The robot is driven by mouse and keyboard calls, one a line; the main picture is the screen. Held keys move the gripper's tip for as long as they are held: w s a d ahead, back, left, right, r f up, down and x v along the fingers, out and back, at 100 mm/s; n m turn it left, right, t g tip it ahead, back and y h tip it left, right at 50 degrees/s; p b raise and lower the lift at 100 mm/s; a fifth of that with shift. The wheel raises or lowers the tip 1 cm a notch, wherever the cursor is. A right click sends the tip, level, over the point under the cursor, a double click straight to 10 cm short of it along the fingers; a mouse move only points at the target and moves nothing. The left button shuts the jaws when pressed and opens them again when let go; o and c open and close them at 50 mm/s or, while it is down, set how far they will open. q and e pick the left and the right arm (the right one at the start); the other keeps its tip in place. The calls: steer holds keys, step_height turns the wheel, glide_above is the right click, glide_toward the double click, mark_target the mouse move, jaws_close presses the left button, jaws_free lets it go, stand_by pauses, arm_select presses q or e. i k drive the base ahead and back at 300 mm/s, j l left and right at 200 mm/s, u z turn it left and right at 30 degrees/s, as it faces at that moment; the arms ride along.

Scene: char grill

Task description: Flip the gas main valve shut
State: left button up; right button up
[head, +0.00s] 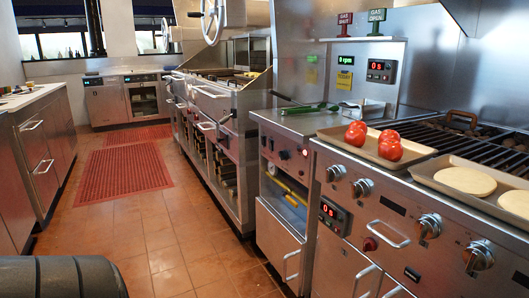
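A yellow bar-like part, possibly the gas valve's lever (288,186), slants down to the right in the recess of the cabinet left of the grill. It is small, and I cannot tell its exact setting. A red "GAS SHUT" sign (345,19) and a green "GAS OPEN" sign (376,16) stand above the back panel. Neither of my grippers shows. A dark rounded part at the lower left seems to be my own arm.
The grill front (345,215) with knobs and handles fills the right side. Trays hold red tomatoes (387,143) and pale round patties (465,180). A cabinet door (279,240) is below the recess. Tiled floor (185,245) is clear, with red mats (125,168) farther back.

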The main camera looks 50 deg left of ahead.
mark_target(291, 201)
steer(key=u, duration=1.3)
